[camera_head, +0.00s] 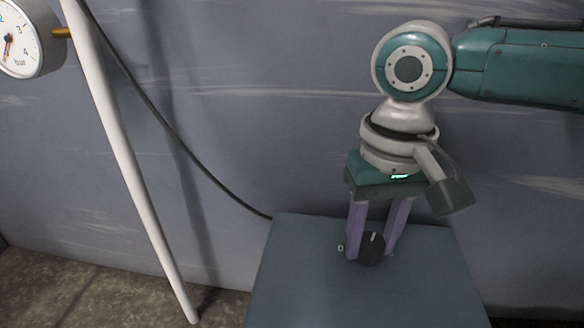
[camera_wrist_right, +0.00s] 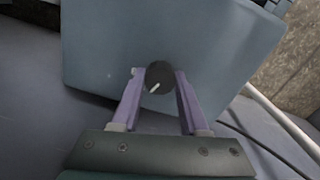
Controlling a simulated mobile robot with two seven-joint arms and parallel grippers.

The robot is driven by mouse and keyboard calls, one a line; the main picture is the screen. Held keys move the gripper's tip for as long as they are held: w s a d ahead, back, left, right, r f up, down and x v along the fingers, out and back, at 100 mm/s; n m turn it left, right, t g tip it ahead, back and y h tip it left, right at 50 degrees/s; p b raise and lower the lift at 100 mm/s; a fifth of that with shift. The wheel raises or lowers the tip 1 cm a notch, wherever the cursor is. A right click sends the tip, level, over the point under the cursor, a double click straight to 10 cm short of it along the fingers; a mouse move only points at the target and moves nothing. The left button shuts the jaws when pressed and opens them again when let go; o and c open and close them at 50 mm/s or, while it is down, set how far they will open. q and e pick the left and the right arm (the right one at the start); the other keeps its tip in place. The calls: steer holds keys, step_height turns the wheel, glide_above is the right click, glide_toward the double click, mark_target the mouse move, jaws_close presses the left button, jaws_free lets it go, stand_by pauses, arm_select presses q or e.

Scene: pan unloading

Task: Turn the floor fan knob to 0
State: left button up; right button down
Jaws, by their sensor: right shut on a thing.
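The knob (camera_head: 371,249) is a round black dial with a white pointer line, on the top face of a blue-grey box (camera_head: 300,275). In the head view its pointer aims roughly up, away from the "0" mark (camera_head: 340,247) to its left. My right gripper (camera_head: 368,252), with purple fingers, reaches down to the box and is shut on the knob, one finger on each side. In the right wrist view the knob (camera_wrist_right: 159,76) sits between the fingertips (camera_wrist_right: 158,78). My left gripper is not in view.
A white pipe (camera_head: 130,165) slants down to the floor at left, with a pressure gauge (camera_head: 22,40) beside it at the top. A black cable (camera_head: 180,145) runs down the wall to the box. The brown floor (camera_head: 90,290) at lower left is clear.

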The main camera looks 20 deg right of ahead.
steer(key=n+p, duration=0.1)
steer(key=p, duration=0.2)
steer(key=n+p, duration=0.1)
steer(key=p, duration=0.2)
steer(key=n+p, duration=0.1)
steer(key=p, duration=0.2)
steer(key=shift+a+r+n, duration=0.1)
steer(key=shift+r+n, duration=0.15)
steer(key=shift+n, duration=0.05)
steer(key=shift+f+n+p, duration=0.2)
steer(key=shift+n+p, duration=0.25)
steer(key=shift+n, duration=0.45)
steer(key=n, duration=0.4)
steer(key=shift+n+p, duration=0.3)
steer(key=shift+p, duration=0.1)
steer(key=n, duration=0.3)
steer(key=shift+n, duration=2.2)
steer(key=shift+c, duration=2.1)
jaws_free()
